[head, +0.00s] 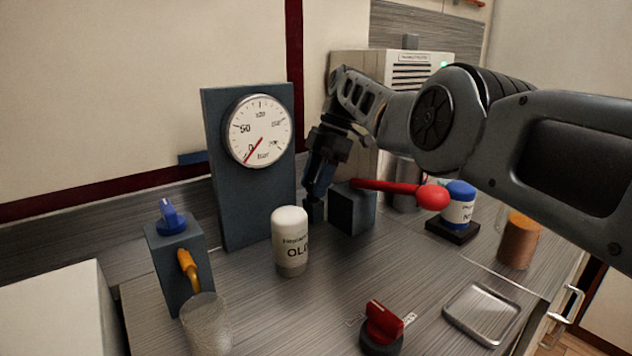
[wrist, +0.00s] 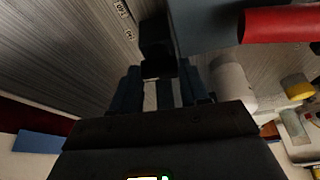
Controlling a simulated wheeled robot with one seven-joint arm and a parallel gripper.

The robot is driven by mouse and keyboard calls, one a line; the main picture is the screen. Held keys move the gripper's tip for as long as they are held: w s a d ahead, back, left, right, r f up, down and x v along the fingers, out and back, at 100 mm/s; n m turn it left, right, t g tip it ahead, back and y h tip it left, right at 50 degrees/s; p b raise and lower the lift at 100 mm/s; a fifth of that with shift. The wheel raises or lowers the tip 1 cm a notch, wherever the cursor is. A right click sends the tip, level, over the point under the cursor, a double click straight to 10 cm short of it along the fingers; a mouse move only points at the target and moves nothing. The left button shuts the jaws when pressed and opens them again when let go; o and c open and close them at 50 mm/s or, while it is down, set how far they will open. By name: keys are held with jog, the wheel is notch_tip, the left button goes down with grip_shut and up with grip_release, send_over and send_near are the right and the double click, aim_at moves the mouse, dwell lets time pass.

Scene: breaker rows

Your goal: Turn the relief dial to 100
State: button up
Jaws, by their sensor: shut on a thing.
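My gripper (head: 314,203) points down at the worktop, between the gauge panel and a dark block. It is shut on a small dark knob (wrist: 155,52), which appears to be the relief dial; the fingers hide much of it. Small printed scale marks (wrist: 125,22) lie beside the knob in the wrist view, too small to read surely. The knob's pointer cannot be made out. The round pressure gauge (head: 258,131) stands on a dark blue panel (head: 230,215); its red needle points lower left, near 0.
A dark block (head: 352,208) with a red ball-ended lever (head: 390,187) stands close right of my gripper. A white-capped jar (head: 290,240) is in front. A red knob (head: 382,325), a metal tray (head: 482,313), a blue-capped jar (head: 459,205) and a tap (head: 188,268) stand around.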

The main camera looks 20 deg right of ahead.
jog(key=shift+a, duration=0.1)
jog(key=o, duration=0.8)
jog(key=shift+r, duration=0.1)
